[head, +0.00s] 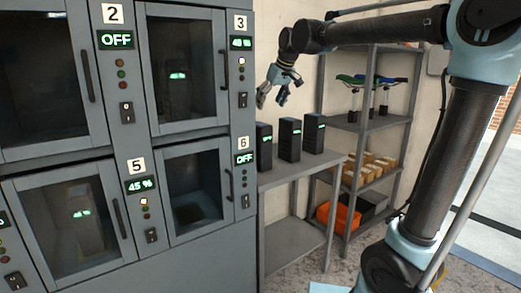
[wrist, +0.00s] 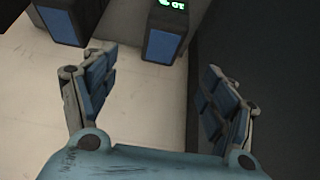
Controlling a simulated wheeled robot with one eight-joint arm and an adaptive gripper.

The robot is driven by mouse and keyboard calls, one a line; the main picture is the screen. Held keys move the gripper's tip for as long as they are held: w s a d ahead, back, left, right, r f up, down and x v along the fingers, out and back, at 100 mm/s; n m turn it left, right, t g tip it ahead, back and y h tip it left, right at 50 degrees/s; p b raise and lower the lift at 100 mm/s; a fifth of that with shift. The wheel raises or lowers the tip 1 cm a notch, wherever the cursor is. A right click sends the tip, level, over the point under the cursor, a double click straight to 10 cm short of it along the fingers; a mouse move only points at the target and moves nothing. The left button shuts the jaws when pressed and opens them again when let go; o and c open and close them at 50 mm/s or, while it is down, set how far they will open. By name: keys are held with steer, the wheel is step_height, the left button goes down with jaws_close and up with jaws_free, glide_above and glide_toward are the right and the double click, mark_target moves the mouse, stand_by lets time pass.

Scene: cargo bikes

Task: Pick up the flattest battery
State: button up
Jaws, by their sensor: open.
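Three black upright batteries with small green displays stand in a row on a grey table in the head view: a left one (head: 264,146), a middle one (head: 290,143) and a right one (head: 314,136). Their charge figures are too small to read there. Other batteries sit behind cabinet glass, one in bay 3 (head: 178,92) and one in bay 5 (head: 83,230). My gripper (head: 272,97) is open and empty, above the left end of the row. In the wrist view, my open fingers (wrist: 155,62) point toward two batteries with blue sides (wrist: 62,22) (wrist: 163,44); one display is partly cut off.
The grey charging cabinet (head: 127,165) fills the left; its doors look closed. Bay 5's panel reads 45 %; bays 2 and 6 read OFF. The grey table (head: 290,172) has a lower shelf. Behind stands a rack (head: 343,125) with bike saddles, boxes and an orange crate (head: 340,217).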

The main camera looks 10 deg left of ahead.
mark_target(261, 124)
steer(key=x, duration=1)
steer(key=shift+w+a+f, duration=0.2)
steer(key=shift+f, duration=0.1)
steer(key=shift+x, duration=3.15)
steer(key=shift+s+f, duration=0.1)
steer(key=shift+s, duration=0.05)
jaws_close()
